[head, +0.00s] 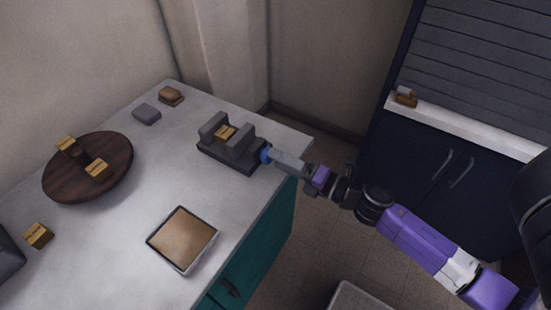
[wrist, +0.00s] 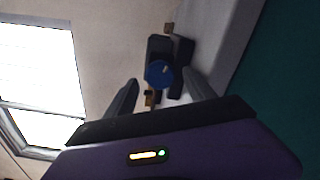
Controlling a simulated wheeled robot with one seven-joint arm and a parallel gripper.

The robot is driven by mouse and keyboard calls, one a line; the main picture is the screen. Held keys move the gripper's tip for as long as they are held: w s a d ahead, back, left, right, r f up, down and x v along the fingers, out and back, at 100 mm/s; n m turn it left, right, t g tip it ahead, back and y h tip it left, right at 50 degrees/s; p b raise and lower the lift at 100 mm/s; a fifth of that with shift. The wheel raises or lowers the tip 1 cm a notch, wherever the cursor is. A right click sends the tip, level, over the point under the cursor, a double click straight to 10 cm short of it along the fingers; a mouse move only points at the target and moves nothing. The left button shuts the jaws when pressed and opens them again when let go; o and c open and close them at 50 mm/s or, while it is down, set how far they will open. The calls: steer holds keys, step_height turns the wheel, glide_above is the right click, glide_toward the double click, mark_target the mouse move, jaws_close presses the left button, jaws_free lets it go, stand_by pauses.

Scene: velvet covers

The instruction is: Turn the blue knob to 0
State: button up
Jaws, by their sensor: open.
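The blue knob (head: 265,155) sits on the right end of a dark grey device (head: 222,154) on the counter, at the counter's right edge. In the wrist view the knob (wrist: 159,74) is a round blue disc with a small light mark near its centre; no numbers can be read. My gripper (head: 281,158) is at the knob's right side in the head view. In the wrist view my gripper (wrist: 160,88) is open, its two fingers to either side of the knob. Whether the fingertips touch it cannot be told. A yellow-brown block (head: 225,132) sits in the device.
A round dark wooden board (head: 60,184) with several small blocks is on the left of the counter (head: 130,228). A square tray (head: 159,250) lies in front. A grey item (head: 147,114) and a brown item (head: 171,96) lie behind. A dark cabinet (head: 415,150) stands at right.

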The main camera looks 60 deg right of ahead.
steer(key=s+b, duration=0.1)
steer(key=s, duration=0.4)
steer(key=shift+s, duration=0.35)
